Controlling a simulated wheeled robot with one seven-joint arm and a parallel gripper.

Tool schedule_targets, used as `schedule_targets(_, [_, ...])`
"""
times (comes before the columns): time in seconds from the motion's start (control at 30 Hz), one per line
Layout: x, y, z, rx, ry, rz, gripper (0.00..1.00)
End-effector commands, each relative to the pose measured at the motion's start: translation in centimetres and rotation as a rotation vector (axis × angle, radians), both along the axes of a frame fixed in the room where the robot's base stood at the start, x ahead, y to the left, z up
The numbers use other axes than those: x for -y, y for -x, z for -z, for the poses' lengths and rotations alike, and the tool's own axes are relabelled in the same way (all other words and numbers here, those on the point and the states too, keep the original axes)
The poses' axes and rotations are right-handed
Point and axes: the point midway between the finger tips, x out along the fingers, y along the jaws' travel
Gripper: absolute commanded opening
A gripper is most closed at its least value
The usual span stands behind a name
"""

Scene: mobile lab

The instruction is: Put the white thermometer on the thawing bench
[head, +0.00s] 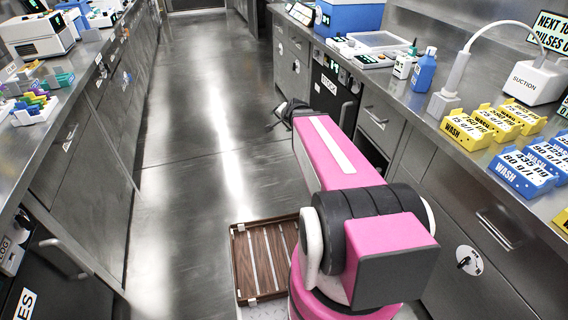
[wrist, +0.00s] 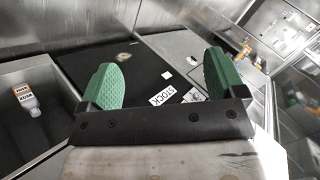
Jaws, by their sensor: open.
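My gripper (wrist: 163,78) is open in the wrist view, its two green finger pads apart with nothing between them. In the head view my gripper (head: 277,115) is small and dark, out over the aisle beside the right-hand cabinets. I cannot make out a white thermometer in either view. No surface is clearly marked as the thawing bench; long steel benches run along the left and the right.
A dark panel labelled STOCK (wrist: 166,94) lies beyond the fingers. A small bottle (wrist: 28,100) is at left. Yellow trays (head: 468,130), blue trays (head: 522,172), a blue bottle (head: 424,70) and a suction unit (head: 533,80) crowd the right bench. The aisle floor (head: 205,130) is clear.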

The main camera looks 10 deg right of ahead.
Motion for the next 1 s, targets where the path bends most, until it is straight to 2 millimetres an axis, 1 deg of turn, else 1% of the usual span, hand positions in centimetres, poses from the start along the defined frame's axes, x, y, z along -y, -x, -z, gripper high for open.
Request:
schedule_targets(0.03, [-1.5, 2.7, 1.7, -0.095, 0.087, -0.119, 0.89])
schedule_targets(0.07, [-2.1, 4.2, 2.7, -0.152, 0.140, -0.193, 0.89])
schedule_targets(0.1, [-2.8, 6.2, 3.9, -0.229, 0.206, -0.287, 0.89])
schedule_targets(0.17, [-3.4, 9.0, 5.3, -0.334, 0.293, -0.418, 0.89])
schedule_targets(0.2, [-3.7, 10.8, 6.1, -0.400, 0.343, -0.498, 0.89])
schedule_targets(0.3, [-3.8, 14.4, 7.3, -0.537, 0.438, -0.659, 0.89])
schedule_targets(0.4, [-3.6, 16.7, 7.8, -0.628, 0.492, -0.760, 0.89])
schedule_targets(0.5, [-3.5, 17.8, 7.9, -0.673, 0.515, -0.808, 0.89])
schedule_targets(0.57, [-3.5, 18.0, 8.0, -0.683, 0.521, -0.819, 0.89])
schedule_targets(1.0, [-3.5, 17.9, 8.0, -0.682, 0.519, -0.817, 0.89])
